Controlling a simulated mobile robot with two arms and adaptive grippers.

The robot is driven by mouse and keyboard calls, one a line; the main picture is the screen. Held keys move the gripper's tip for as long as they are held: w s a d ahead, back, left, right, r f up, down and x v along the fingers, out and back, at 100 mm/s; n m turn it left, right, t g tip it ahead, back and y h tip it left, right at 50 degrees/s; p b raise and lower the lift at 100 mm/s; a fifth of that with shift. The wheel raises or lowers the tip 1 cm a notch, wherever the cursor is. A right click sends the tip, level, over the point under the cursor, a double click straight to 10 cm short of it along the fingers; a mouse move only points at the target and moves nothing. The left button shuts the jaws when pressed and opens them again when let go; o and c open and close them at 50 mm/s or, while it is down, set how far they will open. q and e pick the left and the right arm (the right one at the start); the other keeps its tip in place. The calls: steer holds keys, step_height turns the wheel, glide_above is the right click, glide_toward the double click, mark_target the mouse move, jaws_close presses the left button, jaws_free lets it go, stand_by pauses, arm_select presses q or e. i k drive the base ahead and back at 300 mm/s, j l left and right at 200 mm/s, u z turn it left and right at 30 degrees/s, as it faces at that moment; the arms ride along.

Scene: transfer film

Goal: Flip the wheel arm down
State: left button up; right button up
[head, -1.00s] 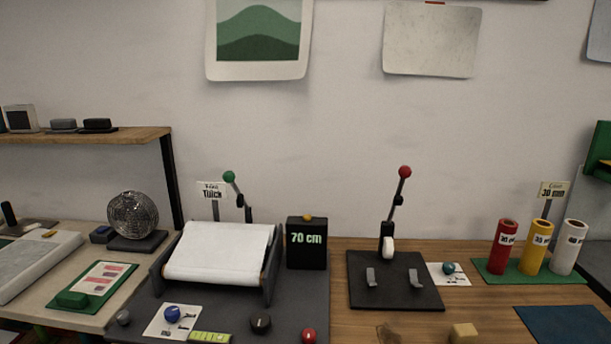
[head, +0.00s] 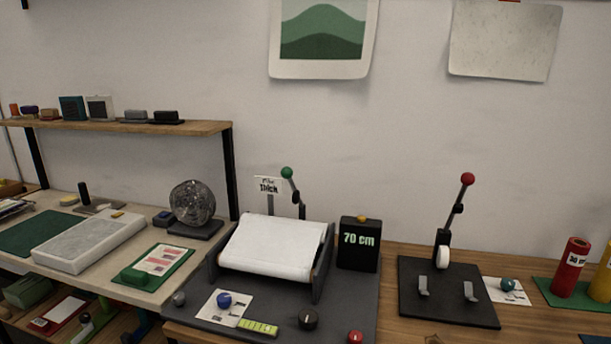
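A lever arm with a red ball knob (head: 467,180) stands raised, tilted slightly right, on a black base plate (head: 447,312) at the right. A white wheel (head: 443,258) is at the lower end of this arm, and two small grey metal tabs stand on the plate. A second lever arm with a green ball knob (head: 288,173) is also raised, behind the right side of the white film roll (head: 270,250) in its dark holder. Neither of my grippers is in view.
A black display (head: 359,243) reading "70 cm" stands between the two levers. A red roll (head: 571,265) stands at the far right. A wooden shelf (head: 120,129) is above.

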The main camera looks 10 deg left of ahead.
mark_target(286, 173)
steer(key=i+j, duration=0.1)
steer(key=j, duration=0.25)
steer(key=i+j, duration=0.1)
steer(key=j, duration=0.2)
steer(key=i+j+z, duration=0.1)
steer(key=j, duration=0.25)
steer(key=i+j, duration=0.1)
steer(key=j, duration=0.2)
